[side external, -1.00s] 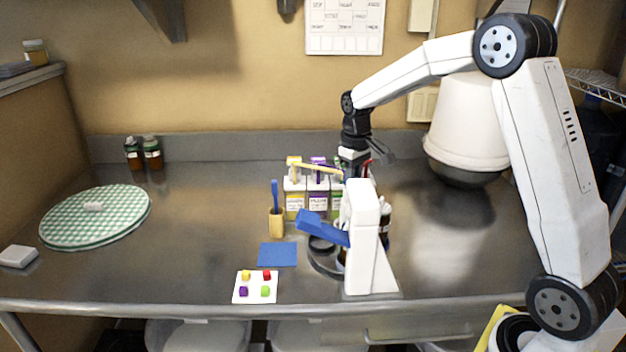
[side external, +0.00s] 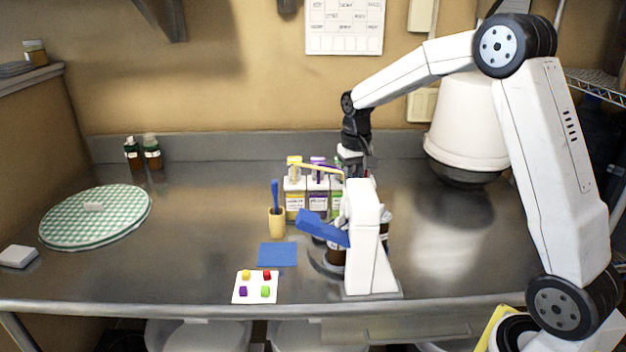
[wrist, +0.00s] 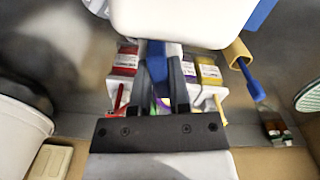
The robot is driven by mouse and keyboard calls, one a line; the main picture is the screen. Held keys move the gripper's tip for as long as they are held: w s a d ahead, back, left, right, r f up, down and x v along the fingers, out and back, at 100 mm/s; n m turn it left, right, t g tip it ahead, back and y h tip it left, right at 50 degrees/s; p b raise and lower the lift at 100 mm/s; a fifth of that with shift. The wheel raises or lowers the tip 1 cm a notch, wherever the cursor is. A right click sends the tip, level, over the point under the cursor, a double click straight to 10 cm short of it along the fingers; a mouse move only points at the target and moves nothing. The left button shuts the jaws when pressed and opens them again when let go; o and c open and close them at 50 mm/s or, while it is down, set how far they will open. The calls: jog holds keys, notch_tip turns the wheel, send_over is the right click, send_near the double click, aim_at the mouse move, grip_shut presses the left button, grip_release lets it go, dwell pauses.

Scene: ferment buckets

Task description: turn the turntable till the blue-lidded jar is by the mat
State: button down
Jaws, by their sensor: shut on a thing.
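The dark turntable (side external: 322,266) is mostly hidden behind a white stand (side external: 366,245) with a blue lever (side external: 323,229). A brown jar (side external: 336,256) shows at its left, close to the blue mat (side external: 277,254); the lever hides the jar's top, so I cannot tell its lid colour. Another dark jar (side external: 384,228) shows at the right of the stand. My gripper (wrist: 161,100) points down behind the stand. In the wrist view its dark fingers are close together on a narrow blue part (wrist: 155,60); what this belongs to is hidden.
Several labelled cartons (side external: 318,198) stand behind the turntable. A wooden cup (side external: 277,223) with a blue-handled tool is left of them. A white card (side external: 256,288) with coloured pieces lies in front. The steel counter is clear to the left, up to a green checked cloth (side external: 95,215).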

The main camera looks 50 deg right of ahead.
jog(key=shift+r+m, duration=0.15)
jog(key=shift+m, duration=5.55)
jog(key=shift+w+m, duration=0.1)
jog(key=shift+m, duration=0.4)
jog(key=c, duration=0.7)
grip_release()
jog(key=shift+o, duration=0.6)
jog(key=shift+r, duration=3.85)
